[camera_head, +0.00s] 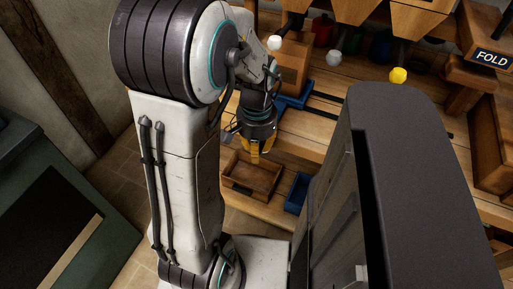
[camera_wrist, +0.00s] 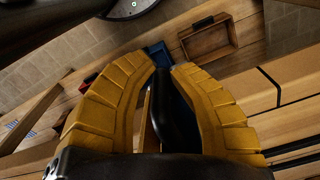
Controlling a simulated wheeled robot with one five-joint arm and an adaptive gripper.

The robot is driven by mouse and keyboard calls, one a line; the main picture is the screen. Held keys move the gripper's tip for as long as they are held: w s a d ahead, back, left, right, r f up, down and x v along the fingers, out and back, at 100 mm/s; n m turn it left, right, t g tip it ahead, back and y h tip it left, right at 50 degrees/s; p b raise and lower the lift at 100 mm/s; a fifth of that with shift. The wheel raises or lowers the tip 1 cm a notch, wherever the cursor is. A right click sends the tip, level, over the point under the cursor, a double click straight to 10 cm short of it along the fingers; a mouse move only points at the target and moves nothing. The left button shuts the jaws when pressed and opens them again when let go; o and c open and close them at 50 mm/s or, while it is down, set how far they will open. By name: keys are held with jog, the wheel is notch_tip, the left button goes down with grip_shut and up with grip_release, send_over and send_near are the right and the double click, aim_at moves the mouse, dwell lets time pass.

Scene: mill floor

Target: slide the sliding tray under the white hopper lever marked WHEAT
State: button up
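My gripper (camera_head: 256,150) points down in the middle of the head view, in front of the wooden bench. In the wrist view its yellow fingers (camera_wrist: 162,68) close from both sides on a dark upright handle (camera_wrist: 167,92). A blue tray (camera_head: 293,101) lies on the bench beside dark rails, just beyond my gripper, with a wooden box on or behind it. Whether the handle belongs to this tray is partly hidden by my gripper. No WHEAT label is readable.
A shallow wooden tray (camera_head: 235,187) and a small blue bin (camera_head: 297,192) stand on a lower shelf below my gripper. A green machine (camera_head: 95,225) stands at the left. Dark rails (camera_head: 325,97) cross the bench.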

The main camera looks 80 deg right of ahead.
jog(key=o, duration=0.4)
jog(key=shift+d+r, duration=0.1)
notch_tip(320, 180, up, 12)
jog(key=shift+f, duration=0.1)
dwell(0.5)
dwell(0.7)
jog(key=w+a+r+n+p, duration=0.2)
jog(key=w+a+n, duration=0.15)
jog(key=w, duration=0.35)
jog(key=w+a+r+n+t+h+p, duration=0.1)
jog(key=w+a+n, duration=0.25)
jog(key=w, duration=0.35)
jog(key=w+a+r+n+p, duration=0.2)
jog(key=w+a+n, duration=0.15)
jog(key=w, duration=0.35)
jog(key=w+a+r+n+t+p, duration=0.1)
jog(key=a+n+p, duration=0.1)
jog(key=a+n, duration=0.4)
jog(key=w+a+r+n+t+y+p, duration=0.1)
jog(key=w+a+n+p, duration=0.1)
jog(key=a+n, duration=0.5)
jog(key=a+p, duration=0.1)
jog(key=a, duration=0.4)
jog(key=shift+a+r, duration=0.15)
jog(key=shift+r, duration=0.1)
